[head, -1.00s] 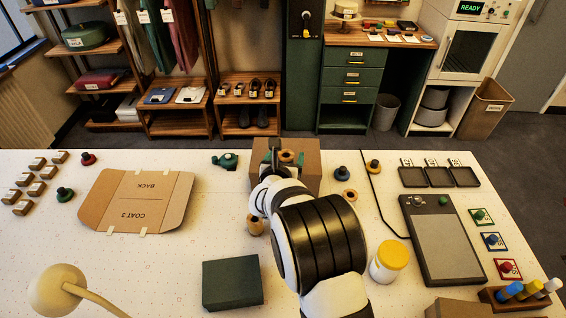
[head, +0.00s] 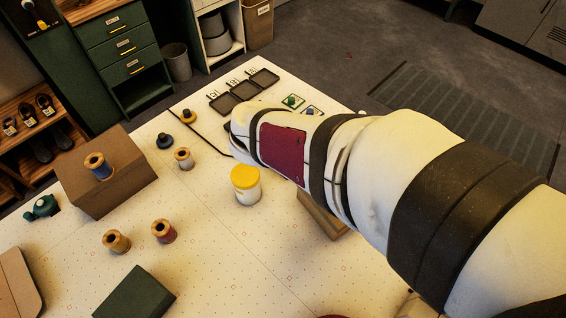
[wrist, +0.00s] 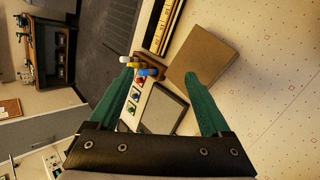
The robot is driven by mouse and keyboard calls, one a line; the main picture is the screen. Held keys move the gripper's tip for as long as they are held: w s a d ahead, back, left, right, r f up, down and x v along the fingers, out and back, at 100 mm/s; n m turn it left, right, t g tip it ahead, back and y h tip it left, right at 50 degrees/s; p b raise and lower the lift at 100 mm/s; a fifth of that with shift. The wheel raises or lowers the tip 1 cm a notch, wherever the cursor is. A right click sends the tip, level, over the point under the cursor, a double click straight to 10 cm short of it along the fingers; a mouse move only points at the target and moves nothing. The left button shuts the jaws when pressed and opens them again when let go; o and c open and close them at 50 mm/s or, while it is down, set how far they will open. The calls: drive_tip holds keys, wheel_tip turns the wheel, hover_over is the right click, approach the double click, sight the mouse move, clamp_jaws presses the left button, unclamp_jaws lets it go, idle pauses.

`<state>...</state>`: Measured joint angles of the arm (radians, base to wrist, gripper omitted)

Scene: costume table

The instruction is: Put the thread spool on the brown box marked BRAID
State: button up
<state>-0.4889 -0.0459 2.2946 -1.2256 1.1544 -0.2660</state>
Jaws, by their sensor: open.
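A wooden spool with blue thread (head: 98,166) stands upright on top of a brown box (head: 118,188) at the left in the head view. No marking on this box is readable. Other spools stand on the table: one with pale thread (head: 183,158), one tan (head: 116,242) and one reddish (head: 163,231). My gripper (wrist: 160,76) shows in the wrist view with its green fingers apart and nothing between them. It is away from the spools; my arm hides it in the head view. A second brown box (wrist: 208,62) lies beyond the right finger, its label unseen.
A yellow-lidded jar (head: 246,184) stands near my arm. A dark green box (head: 135,294) is at the front left. Black trays (head: 245,90) lie at the far edge.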

drive_tip(key=s+d+f+m+g+y, duration=0.2)
drive_tip(key=s+d+m+g, duration=0.15)
drive_tip(key=s+m, duration=0.6)
drive_tip(key=s+a+m+g+y, duration=0.2)
drive_tip(key=s+a+m+y, duration=0.4)
drive_tip(key=s, duration=0.3)
drive_tip(key=shift+a+f+m, duration=0.15)
drive_tip(key=shift+a+m, duration=0.35)
drive_tip(key=shift+m, duration=0.25)
